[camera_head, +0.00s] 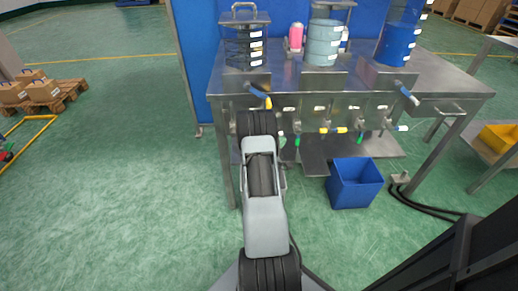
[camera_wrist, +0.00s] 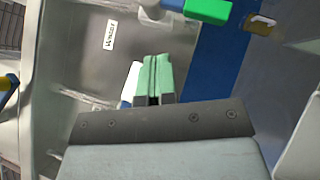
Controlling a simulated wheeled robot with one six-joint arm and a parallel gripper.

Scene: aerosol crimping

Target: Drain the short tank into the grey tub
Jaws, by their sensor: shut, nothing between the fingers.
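Three tanks stand on the steel bench: a dark-banded one (camera_head: 244,47) at left, a pale blue-grey cylinder (camera_head: 323,42) in the middle, and a blue one (camera_head: 398,42) at right running off the top edge. The left and middle look similar in height, so I cannot tell which is the short tank. Valve handles along the bench front include a blue one (camera_head: 259,95), a yellow one (camera_head: 334,130) and a green one (camera_wrist: 208,10). My gripper (camera_wrist: 156,62) has its pale green fingers shut and empty, below that green handle. I make out no grey tub for certain.
A blue tub (camera_head: 354,188) stands on the floor before the bench. A dark grey panel or shelf (camera_head: 314,155) lies under the bench front. Black cables (camera_head: 430,208) run on the floor at right.

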